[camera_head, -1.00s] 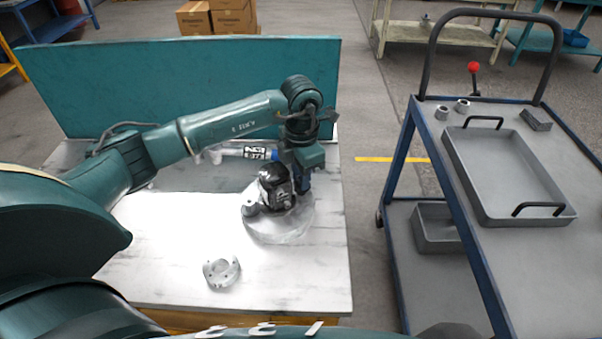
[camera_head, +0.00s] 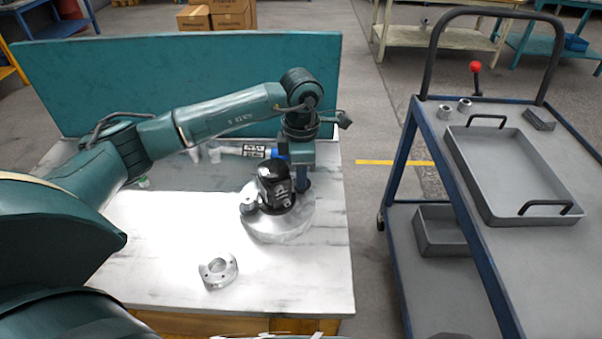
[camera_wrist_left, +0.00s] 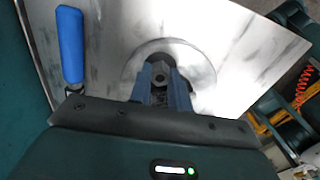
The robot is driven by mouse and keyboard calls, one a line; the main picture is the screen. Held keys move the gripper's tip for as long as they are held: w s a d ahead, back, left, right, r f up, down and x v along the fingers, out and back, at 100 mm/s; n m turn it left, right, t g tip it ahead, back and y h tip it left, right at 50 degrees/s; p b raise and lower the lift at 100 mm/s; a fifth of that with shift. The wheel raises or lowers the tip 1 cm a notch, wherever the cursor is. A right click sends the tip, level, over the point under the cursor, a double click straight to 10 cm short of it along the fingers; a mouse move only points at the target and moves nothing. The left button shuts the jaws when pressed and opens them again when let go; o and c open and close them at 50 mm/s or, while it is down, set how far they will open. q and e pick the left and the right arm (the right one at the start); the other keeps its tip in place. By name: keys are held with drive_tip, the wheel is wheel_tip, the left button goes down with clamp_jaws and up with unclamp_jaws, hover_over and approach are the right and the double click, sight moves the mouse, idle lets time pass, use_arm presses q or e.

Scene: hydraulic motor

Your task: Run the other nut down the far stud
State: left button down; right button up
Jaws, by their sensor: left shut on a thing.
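The black hydraulic motor (camera_head: 273,185) stands on a round grey plate (camera_head: 278,228) on the worktable. My left gripper (camera_head: 302,187) points down at the far right side of the motor, low over the plate. In the left wrist view my left gripper's blue fingers (camera_wrist_left: 161,88) are shut around a dark grey nut (camera_wrist_left: 160,73), whose hole shows between them. The stud under the nut is hidden, so I cannot tell how far down it sits. My right gripper is not in view.
A loose metal ring with holes (camera_head: 218,271) lies on the white tabletop (camera_head: 160,240). A blue-handled tool (camera_wrist_left: 70,45) lies near the teal back panel (camera_head: 180,85).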

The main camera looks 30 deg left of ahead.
use_arm(q)
drive_tip(key=shift+s+f, duration=0.1)
drive_tip(key=shift+f, duration=0.05)
drive_tip(key=c, duration=1.5)
unclamp_jaws()
drive_tip(key=shift+r, duration=0.25)
drive_tip(key=shift+r, duration=0.35)
drive_tip(key=n+p, duration=0.2)
drive_tip(key=n, duration=0.7)
drive_tip(key=shift+n, duration=0.3)
drive_tip(key=shift+n+p, duration=0.3)
drive_tip(key=shift+n, duration=0.1)
